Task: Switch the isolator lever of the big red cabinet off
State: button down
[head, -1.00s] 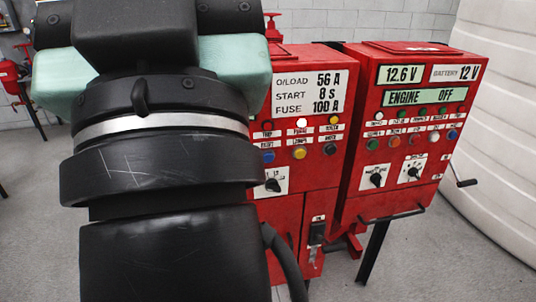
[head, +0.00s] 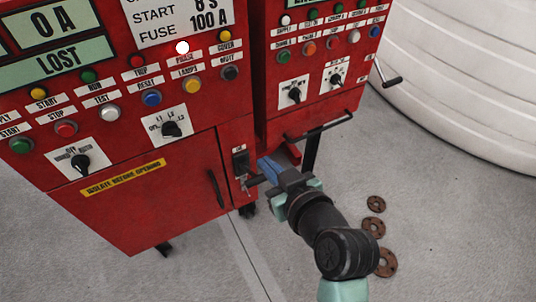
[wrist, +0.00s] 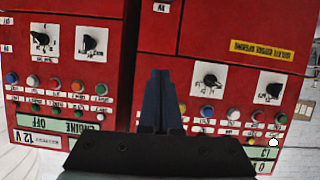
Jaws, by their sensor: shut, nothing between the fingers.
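The big red cabinet (head: 150,200) fills the left of the head view; its panel also shows upside down in the wrist view (wrist: 225,60). The isolator (head: 241,162) is a black block on the narrow strip at the cabinet's lower right, with a dark lever (head: 256,180) sticking out below it. My gripper (head: 264,165) is shut and empty, its blue fingers just right of the isolator. I cannot tell whether the fingertips touch the lever. In the wrist view the fingers (wrist: 160,95) are together, and the isolator does not show clearly.
A smaller red cabinet (head: 300,75) stands to the right, with a black bar (head: 325,124) along its lower edge and a crank handle (head: 388,75). A white tank (head: 460,80) is at the right. Rusty flanges (head: 374,228) lie on the grey floor.

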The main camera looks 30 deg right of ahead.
jog(key=shift+g, duration=0.4)
jog(key=f, duration=0.1)
jog(key=s+d+f, duration=0.1)
jog(key=s+f, duration=0.1)
jog(key=f, duration=0.1)
jog(key=shift+d, duration=0.2)
jog(key=shift+w, duration=0.1)
jog(key=p, duration=0.1)
send_over(261, 177)
jog(key=s, duration=0.1)
notch_tip(261, 177, down, 4)
jog(key=shift+s+a+f, duration=0.1)
jog(key=shift+a+f, duration=0.05)
jog(key=shift+f, duration=1)
jog(key=shift+s+a+f, duration=0.1)
jog(key=shift+f, duration=1)
jog(key=shift+f, duration=0.15)
